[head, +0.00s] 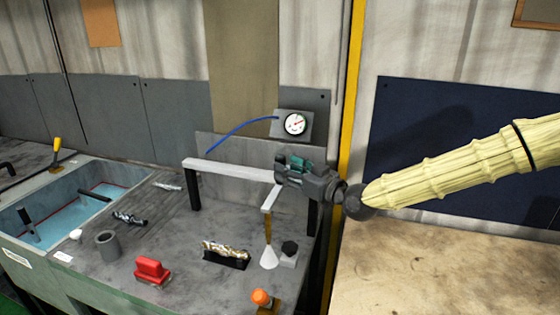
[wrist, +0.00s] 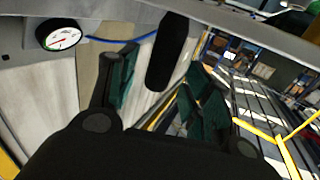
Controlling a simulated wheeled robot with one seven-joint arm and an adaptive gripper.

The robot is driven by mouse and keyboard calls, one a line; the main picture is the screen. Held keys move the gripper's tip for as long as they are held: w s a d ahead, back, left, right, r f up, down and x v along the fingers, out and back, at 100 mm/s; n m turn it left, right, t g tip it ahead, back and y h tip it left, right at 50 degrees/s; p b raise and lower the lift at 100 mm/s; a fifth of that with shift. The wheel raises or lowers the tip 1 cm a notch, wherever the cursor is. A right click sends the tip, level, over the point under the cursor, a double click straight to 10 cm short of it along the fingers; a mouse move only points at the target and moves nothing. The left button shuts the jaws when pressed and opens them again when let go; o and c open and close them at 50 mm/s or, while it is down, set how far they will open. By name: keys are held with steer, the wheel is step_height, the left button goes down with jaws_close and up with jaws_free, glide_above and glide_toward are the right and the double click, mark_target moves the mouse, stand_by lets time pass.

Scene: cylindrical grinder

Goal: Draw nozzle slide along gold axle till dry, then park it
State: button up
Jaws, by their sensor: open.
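The nozzle slide (head: 268,200) is a white arm on the right part of a raised white rail (head: 230,168), with a brass tube and a white cone nozzle (head: 268,258) pointing down. The gold axle (head: 226,247) lies in a black cradle on the grey bench, left of the nozzle; it has dark and silvery patches. My gripper (head: 286,168) is at the rail's right part, above the slide, and hides part of it. In the wrist view my gripper (wrist: 160,78) is open, with a dark rounded bar (wrist: 168,50) between its green-padded fingers. I cannot tell whether they touch.
A pressure gauge (head: 295,124) with a blue hose (head: 240,130) is behind the rail. A red block (head: 151,270), a grey cup (head: 107,244), an orange knob (head: 262,297) and a dark-knobbed block (head: 289,254) stand on the bench. A blue-liquid basin (head: 70,215) is at left.

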steer(key=shift+p+x, duration=0.55)
steer(key=shift+x, duration=1.35)
jaws_close()
